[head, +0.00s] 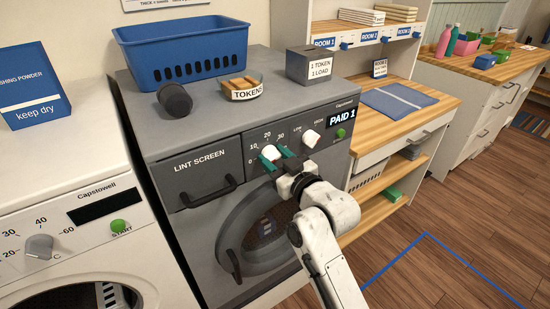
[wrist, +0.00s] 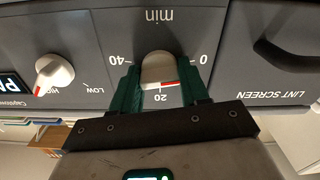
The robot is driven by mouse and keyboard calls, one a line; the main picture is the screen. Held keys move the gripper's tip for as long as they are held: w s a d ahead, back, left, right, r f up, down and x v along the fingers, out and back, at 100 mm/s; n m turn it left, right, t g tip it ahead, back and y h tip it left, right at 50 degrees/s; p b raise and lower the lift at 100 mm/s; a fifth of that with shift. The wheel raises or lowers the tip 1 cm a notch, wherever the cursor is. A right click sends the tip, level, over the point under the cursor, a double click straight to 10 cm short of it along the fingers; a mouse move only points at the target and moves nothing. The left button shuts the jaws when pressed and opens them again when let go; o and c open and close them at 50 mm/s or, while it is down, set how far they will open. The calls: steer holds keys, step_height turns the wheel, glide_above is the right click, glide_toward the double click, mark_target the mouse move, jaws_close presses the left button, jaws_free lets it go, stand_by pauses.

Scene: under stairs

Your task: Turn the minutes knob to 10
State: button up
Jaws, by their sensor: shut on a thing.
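The white minutes knob (head: 270,152) is on the grey dryer's front panel, on a scale with 0, 10, 20 and 30 readable in the head view. My gripper (head: 277,158) has its green fingers shut on this knob. In the wrist view, which is upside down, the fingers (wrist: 160,80) flank the knob (wrist: 158,66) on both sides. Its red mark shows on the side facing the 20. The 0 and 40 labels also show there, with "min" on the opposite side. The fingers hide parts of the scale between the labels.
The lint screen handle (head: 210,192) is to the left. A tokens bowl (head: 241,88) and a blue basket (head: 185,50) stand on the dryer top.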

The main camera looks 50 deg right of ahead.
steer(key=shift+m, duration=0.3)
steer(key=m+p, duration=0.2)
steer(key=m, duration=0.2)
steer(key=shift+r+m+p, duration=0.1)
steer(key=shift+m+p, duration=0.2)
steer(key=shift+p, duration=0.05)
steer(key=shift+m+p, duration=1.2)
steer(key=shift+m, duration=1)
steer(key=o, duration=1.1)
steer(key=shift+c, duration=0.2)
steer(key=b+v, duration=0.2)
steer(key=v, duration=0.8)
steer(key=shift+s, duration=0.4)
